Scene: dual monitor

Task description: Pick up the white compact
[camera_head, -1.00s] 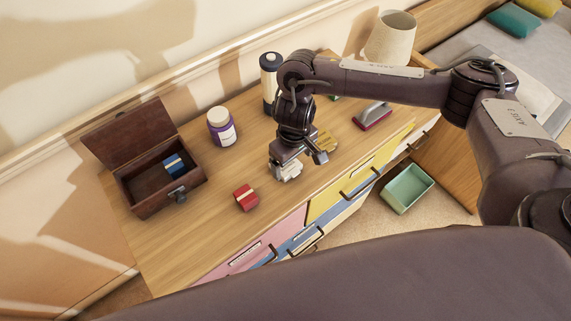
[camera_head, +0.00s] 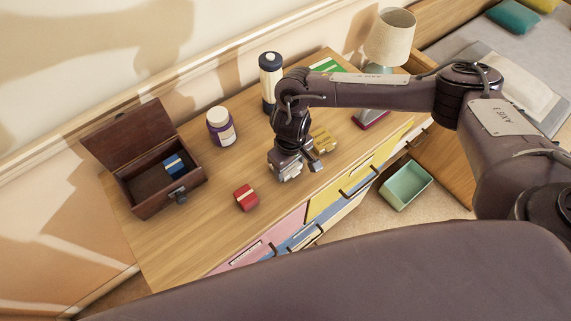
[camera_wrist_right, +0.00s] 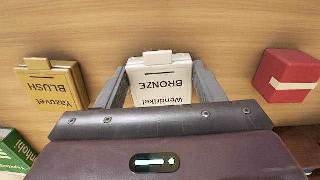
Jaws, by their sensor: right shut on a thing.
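The white compact (camera_wrist_right: 160,82), printed "BRONZE", sits between the two fingers of my right gripper (camera_wrist_right: 163,88) in the right wrist view. The fingers touch its left and right sides, and its lower part is hidden behind my gripper body. In the head view my right gripper (camera_head: 287,174) is low over the front middle of the dresser top, with the compact mostly hidden there. I cannot tell whether the compact touches the wood. My left gripper is not in view.
A gold compact (camera_head: 324,141) lies close by on one side, and a red box (camera_head: 246,198) on the other. A lamp (camera_head: 390,38) stands at the back right.

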